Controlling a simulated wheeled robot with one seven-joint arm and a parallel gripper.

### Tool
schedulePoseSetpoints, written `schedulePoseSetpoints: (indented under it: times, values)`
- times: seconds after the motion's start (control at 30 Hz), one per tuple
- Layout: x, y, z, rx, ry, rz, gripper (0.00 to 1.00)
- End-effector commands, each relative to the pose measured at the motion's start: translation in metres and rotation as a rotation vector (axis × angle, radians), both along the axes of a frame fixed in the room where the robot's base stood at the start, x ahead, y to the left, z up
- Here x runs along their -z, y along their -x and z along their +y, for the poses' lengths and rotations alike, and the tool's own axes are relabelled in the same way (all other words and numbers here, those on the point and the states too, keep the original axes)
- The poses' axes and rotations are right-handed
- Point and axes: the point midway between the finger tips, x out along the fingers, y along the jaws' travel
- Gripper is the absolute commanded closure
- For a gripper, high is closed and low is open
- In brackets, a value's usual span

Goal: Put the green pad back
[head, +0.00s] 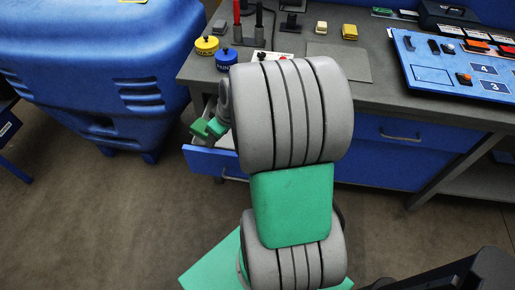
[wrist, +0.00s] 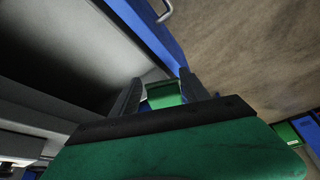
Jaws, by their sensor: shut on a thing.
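The green pad (wrist: 164,97) is between the two dark fingers of my gripper (wrist: 161,86) in the wrist view. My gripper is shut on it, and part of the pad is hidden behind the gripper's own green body. In the head view my gripper (head: 208,129) is small and partly hidden by my arm, beside the open drawer (head: 215,163) at the bench's left end. The blue drawer front (wrist: 146,28) passes just beyond the fingers in the wrist view, with the dark drawer interior left of it. I cannot tell whether the pad touches the drawer.
The grey bench (head: 385,105) carries a yellow pot (head: 206,45), a blue pot (head: 226,58), a flat grey plate (head: 338,62), small yellow blocks and a blue panel (head: 455,68). A large blue bin (head: 85,70) stands left. The floor between bin and bench is clear.

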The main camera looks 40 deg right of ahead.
Motion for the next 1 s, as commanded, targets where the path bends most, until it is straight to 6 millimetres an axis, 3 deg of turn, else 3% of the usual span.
schedulePoseSetpoints:
  times: [0.03, 0.1, 0.13, 0.17, 0.2, 0.3, 0.4, 0.5, 0.6, 1.0]
  values:
    - [0.018, 0.004, -0.037, -0.017, -0.002, 0.002, 0.84]
    - [0.026, 0.016, -0.084, -0.085, -0.002, 0.002, 0.84]
    - [0.030, 0.023, -0.104, -0.116, -0.003, 0.002, 0.88]
    - [0.033, 0.032, -0.123, -0.147, -0.004, 0.002, 1.00]
    - [0.037, 0.045, -0.148, -0.188, -0.003, 0.002, 1.00]
    - [0.047, 0.084, -0.200, -0.281, -0.002, 0.000, 1.00]
    - [0.054, 0.121, -0.236, -0.357, -0.002, 0.000, 1.00]
    - [0.057, 0.147, -0.256, -0.408, -0.001, 0.001, 1.00]
    - [0.058, 0.160, -0.263, -0.435, -0.001, 0.001, 1.00]
    - [0.056, 0.161, -0.264, -0.439, 0.000, 0.001, 1.00]
